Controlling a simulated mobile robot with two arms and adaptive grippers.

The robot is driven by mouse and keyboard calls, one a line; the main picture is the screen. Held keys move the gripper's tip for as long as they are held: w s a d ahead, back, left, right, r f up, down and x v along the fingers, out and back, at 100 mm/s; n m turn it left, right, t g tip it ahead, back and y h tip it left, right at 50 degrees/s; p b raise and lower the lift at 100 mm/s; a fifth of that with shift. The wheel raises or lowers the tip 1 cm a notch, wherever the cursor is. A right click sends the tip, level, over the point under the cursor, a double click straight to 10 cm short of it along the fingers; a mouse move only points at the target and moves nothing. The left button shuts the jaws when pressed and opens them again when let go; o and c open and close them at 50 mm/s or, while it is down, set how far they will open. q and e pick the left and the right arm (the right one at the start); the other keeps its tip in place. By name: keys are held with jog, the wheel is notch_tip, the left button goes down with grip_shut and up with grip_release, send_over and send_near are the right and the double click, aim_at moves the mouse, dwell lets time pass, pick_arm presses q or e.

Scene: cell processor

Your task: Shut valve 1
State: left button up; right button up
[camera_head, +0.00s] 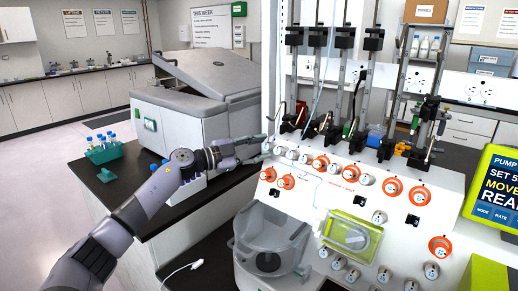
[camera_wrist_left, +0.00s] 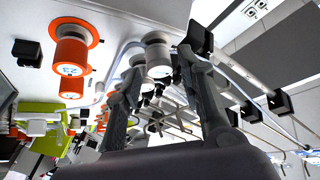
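The white cell processor panel (camera_head: 330,190) carries a row of small white valve knobs and several knobs with orange collars. I cannot read a number that marks valve 1. My left gripper (camera_head: 258,149) is at the panel's upper left edge, by the leftmost white knob (camera_head: 267,147). In the left wrist view the two dark fingers of this gripper (camera_wrist_left: 160,62) are spread, with a white knob (camera_wrist_left: 157,46) between and just beyond their tips. I cannot tell whether a finger touches it. My right gripper is not in view.
Orange-collared knobs (camera_head: 286,181) sit just below the left gripper. Clamp stands (camera_head: 318,80) with tubing rise behind the panel. A grey centrifuge-like machine (camera_head: 190,110) and a green tube rack (camera_head: 106,152) stand on the dark bench at left. A pump screen (camera_head: 497,190) is at right.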

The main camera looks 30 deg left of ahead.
pick_arm(q)
grip_shut()
